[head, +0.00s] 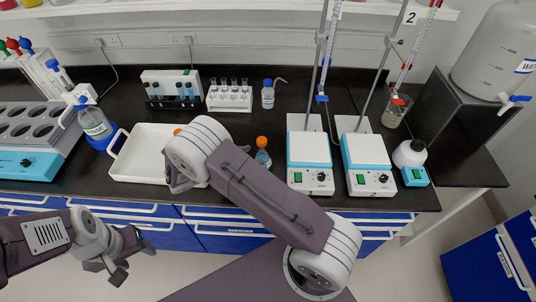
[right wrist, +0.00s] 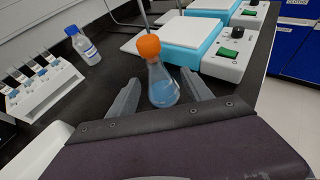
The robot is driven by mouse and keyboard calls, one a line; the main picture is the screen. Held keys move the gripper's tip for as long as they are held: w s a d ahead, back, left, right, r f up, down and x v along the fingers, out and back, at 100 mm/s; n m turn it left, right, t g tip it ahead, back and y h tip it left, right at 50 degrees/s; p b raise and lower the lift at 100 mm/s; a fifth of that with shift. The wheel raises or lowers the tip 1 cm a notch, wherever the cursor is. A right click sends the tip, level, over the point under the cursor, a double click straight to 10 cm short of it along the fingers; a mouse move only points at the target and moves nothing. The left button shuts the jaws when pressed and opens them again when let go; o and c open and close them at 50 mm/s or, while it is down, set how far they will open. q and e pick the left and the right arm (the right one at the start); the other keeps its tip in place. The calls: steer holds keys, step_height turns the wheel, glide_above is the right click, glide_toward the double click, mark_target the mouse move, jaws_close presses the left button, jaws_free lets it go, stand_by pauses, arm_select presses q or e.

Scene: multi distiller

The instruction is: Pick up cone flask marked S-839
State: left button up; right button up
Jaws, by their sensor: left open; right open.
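A cone flask (head: 263,157) with an orange cap and blue liquid stands upright on the black counter, left of the hotplates. In the right wrist view the flask (right wrist: 163,85) appears between the two fingers of my open right gripper (right wrist: 162,90), with no contact visible. No marking can be read on it. In the head view my right gripper (head: 176,182) is mostly hidden behind its own wrist, over the tray's right side. My left gripper (head: 130,263) is open and empty, low in front of the drawers. A second orange spot (head: 177,132) shows beside my right wrist, mostly hidden.
A white tray (head: 130,174) lies left of the flask. Two hotplate stirrers (head: 310,150) (head: 364,152) with stands are close on its right. A vial rack (head: 229,106) and a blue-capped bottle (head: 267,99) stand behind. A RINSE bottle (head: 96,124) is further left.

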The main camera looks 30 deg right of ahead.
mark_target(259, 152)
steer(key=shift+d, duration=0.15)
steer(key=p+x, duration=0.1)
steer(key=x, duration=0.3)
steer(key=shift+w+d, duration=0.15)
steer(key=x, duration=0.2)
steer(key=shift+w+d+r+p, duration=0.15)
steer(key=shift+d+p, duration=0.2)
steer(key=shift+p, duration=0.05)
steer(key=shift+w+d, duration=0.1)
steer(key=shift+d, duration=0.15)
steer(key=shift+d+f, duration=0.15)
steer(key=shift+f, duration=0.15)
steer(key=shift+w+d+f, duration=0.1)
steer(key=shift+d, duration=0.1)
arm_select(q)
step_height(259, 152, up, 2)
arm_select(e)
steer(key=shift+a, duration=0.1)
jaws_close()
